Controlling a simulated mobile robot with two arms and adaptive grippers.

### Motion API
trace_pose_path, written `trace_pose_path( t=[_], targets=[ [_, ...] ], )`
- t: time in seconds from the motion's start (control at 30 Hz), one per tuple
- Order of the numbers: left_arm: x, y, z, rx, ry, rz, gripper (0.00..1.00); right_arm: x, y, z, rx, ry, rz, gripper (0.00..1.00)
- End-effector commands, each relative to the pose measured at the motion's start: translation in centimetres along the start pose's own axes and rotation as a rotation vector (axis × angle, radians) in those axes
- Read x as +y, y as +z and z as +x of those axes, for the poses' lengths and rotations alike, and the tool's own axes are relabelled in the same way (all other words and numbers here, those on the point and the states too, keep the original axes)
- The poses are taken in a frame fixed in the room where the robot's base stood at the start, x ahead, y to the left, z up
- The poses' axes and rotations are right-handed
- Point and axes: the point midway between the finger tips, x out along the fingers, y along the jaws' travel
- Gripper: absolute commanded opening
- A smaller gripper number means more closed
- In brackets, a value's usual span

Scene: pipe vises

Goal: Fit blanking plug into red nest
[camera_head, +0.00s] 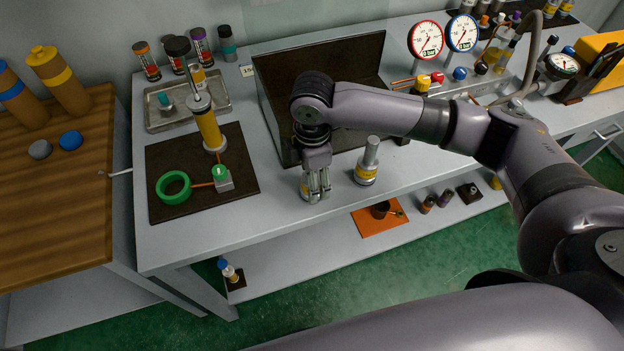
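My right gripper (316,191) points down over the front part of the grey bench, left of a silver post with a yellow-banded base (368,164). Its fingers are close together around or in front of a small silver and yellow piece (305,189); I cannot tell whether they grip it. I cannot tell for certain which piece is the blanking plug. No clearly red nest shows; an orange-red plate (376,228) with a dark round piece (380,209) lies lower, beyond the bench's front edge. My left gripper is not in view.
A dark open-fronted box (285,115) stands behind my gripper. A dark mat (165,203) with a green ring (173,198) and a yellow cylinder (209,130) lies left. Two gauges (426,40) stand at the back right.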

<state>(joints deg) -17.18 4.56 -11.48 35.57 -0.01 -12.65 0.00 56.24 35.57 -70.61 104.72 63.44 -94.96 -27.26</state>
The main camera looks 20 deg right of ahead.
Motion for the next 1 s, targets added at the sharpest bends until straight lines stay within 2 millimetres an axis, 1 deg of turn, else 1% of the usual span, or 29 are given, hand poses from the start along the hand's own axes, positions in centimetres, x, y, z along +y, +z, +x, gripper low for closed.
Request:
trace_pose_path(
  t=[0.17, 1.0],
  targets=[
    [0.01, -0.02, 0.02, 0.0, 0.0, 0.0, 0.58, -0.01, -0.03, 0.01, 0.0, 0.0, 0.0, 0.62],
    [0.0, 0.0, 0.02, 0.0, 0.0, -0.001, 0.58, -0.01, -0.03, -0.04, 0.0, 0.0, 0.0, 0.06]
  ],
)
